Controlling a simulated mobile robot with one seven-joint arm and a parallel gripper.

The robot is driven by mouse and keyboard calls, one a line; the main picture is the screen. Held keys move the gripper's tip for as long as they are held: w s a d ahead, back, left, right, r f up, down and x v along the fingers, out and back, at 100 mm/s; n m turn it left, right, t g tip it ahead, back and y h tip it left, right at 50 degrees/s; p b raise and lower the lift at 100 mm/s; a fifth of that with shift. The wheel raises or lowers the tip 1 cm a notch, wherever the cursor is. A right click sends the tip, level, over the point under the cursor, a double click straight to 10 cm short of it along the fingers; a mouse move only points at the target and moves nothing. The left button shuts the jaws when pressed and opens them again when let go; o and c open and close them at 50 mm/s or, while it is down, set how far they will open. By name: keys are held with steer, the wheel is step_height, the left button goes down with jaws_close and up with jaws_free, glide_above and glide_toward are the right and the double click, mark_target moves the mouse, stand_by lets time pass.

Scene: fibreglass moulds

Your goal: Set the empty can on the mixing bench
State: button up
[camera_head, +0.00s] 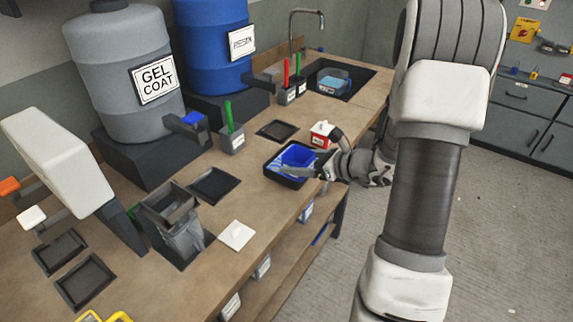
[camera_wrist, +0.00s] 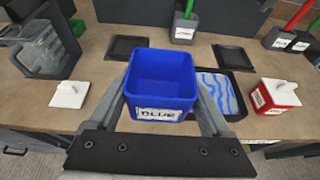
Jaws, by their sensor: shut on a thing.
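A blue square open-topped can (camera_wrist: 160,85) with a white label reading "BLUE" is between the two fingers of my gripper (camera_wrist: 163,97) in the wrist view. Its inside looks empty. My gripper (camera_head: 322,170) is shut on it, and the can (camera_head: 298,156) looks upright. In the head view it overlaps a black tray (camera_head: 270,170) at the bench's front edge; the wrist view shows it left of that tray, which holds blue streaks (camera_wrist: 222,95). The can seems held above the wooden bench (camera_head: 262,215); the gap is hard to judge. The fingers hide part of its sides.
A red lidded can (camera_head: 323,134) stands beside the streaked tray. Two flat dark trays (camera_head: 215,185) (camera_head: 277,130), a white lid (camera_head: 236,235) and a grey clear-sided container (camera_head: 178,225) are on the bench. Grey and blue drums (camera_head: 125,75) (camera_head: 213,45) stand behind. Bare wood lies between the trays.

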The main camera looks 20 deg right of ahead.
glide_above(260, 204)
step_height(260, 204, down, 7)
steer(key=shift+r+b, duration=0.2)
steer(key=shift+b, duration=0.2)
steer(key=shift+f, duration=1.95)
steer(key=shift+f+b, duration=0.15)
steer(key=shift+b, duration=0.15)
steer(key=o, duration=1.4)
steer(key=v, duration=1.2)
steer(key=shift+d, duration=0.1)
